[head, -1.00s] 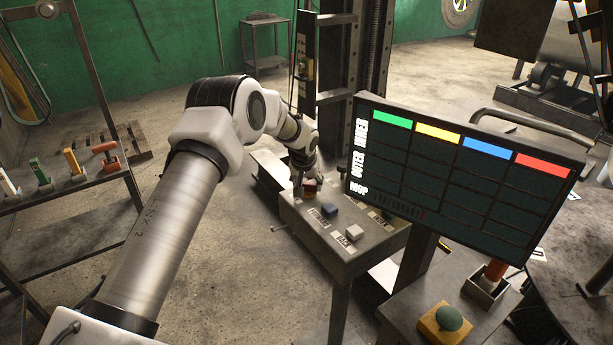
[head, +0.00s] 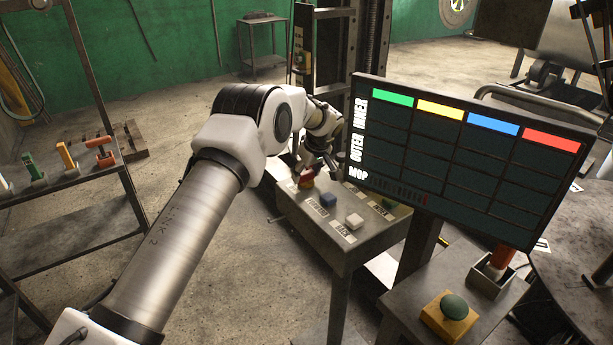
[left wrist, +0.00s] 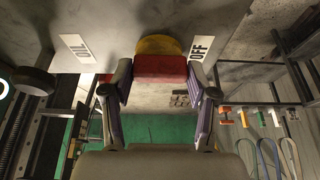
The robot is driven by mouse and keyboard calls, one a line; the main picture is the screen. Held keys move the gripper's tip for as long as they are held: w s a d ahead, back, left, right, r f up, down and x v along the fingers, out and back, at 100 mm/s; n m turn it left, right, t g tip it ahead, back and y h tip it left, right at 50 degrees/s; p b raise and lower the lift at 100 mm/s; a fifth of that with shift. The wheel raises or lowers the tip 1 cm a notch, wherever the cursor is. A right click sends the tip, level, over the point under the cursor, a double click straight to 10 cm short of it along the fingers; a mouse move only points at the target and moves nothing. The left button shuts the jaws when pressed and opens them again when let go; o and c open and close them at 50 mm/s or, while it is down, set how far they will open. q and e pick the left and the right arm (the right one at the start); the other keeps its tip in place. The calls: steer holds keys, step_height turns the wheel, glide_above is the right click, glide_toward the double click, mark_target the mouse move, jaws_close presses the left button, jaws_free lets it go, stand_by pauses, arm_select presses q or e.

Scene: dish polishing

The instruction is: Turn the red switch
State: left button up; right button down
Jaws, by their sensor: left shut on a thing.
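In the left wrist view the red switch (left wrist: 160,68) stands on a round yellow base (left wrist: 159,45), between the "OIL" and "OFF" labels. My left gripper (left wrist: 160,92) is shut on the red switch, one finger at each side. My right gripper is not in view.
A large screen (head: 465,160) stands to the right. A rack with coloured-handled tools (head: 70,180) is at the left.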

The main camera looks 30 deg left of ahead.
arm_select(q)
steer(key=shift+f+n, duration=0.15)
steer(key=shift+n, duration=0.15)
steer(key=o, duration=1.2)
steer(key=shift+c, duration=0.2)
steer(key=shift+a, duration=0.15)
steer(key=v, duration=1.1)
steer(key=shift+r, duration=0.4)
steer(key=shift+w, duration=0.1)
